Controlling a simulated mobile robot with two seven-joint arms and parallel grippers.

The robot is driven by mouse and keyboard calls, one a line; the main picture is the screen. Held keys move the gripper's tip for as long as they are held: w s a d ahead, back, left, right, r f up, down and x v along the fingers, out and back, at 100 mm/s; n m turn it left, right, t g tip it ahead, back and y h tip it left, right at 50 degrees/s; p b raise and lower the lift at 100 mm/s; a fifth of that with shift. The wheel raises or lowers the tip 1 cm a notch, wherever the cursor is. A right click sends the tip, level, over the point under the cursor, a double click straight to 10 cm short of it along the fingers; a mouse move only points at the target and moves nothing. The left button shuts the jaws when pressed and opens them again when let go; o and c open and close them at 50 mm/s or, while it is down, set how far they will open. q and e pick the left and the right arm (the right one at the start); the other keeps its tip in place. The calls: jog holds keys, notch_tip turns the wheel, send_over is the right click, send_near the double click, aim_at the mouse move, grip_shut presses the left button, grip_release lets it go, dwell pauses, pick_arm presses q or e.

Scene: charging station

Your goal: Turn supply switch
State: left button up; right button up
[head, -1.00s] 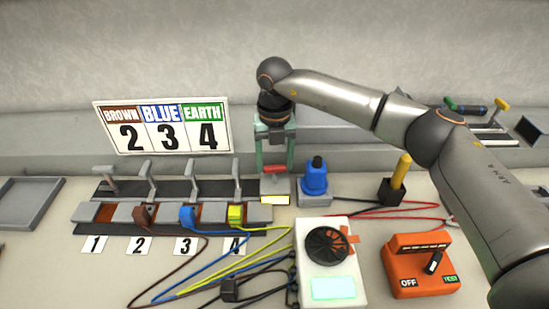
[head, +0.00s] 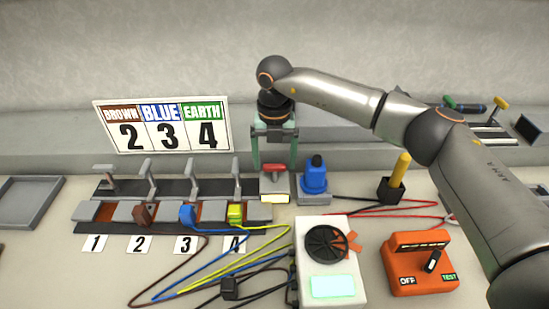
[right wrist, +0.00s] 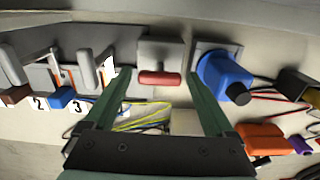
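The supply switch, a red handle (head: 273,168) on a grey box, stands at the right end of the row of terminals. In the right wrist view the red handle (right wrist: 160,78) lies crosswise on the front of its grey box (right wrist: 160,52). My right gripper (head: 273,166) is above and around it, pointing down. Its two green fingers are spread wide, one on each side of the handle, with a gap to it on both sides in the wrist view (right wrist: 162,82). It holds nothing. My left gripper is out of view.
A blue plug (head: 314,177) stands just right of the switch. Terminals with brown, blue and yellow connectors (head: 236,214) are at left. A white meter (head: 330,262) and an orange OFF/TEST box (head: 418,263) are in front. Cables cross the table.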

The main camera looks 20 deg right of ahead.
aim_at(274, 164)
jog(key=shift+o, duration=0.6)
jog(key=shift+f, duration=0.1)
notch_tip(274, 164, up, 13)
jog(key=shift+f, duration=0.2)
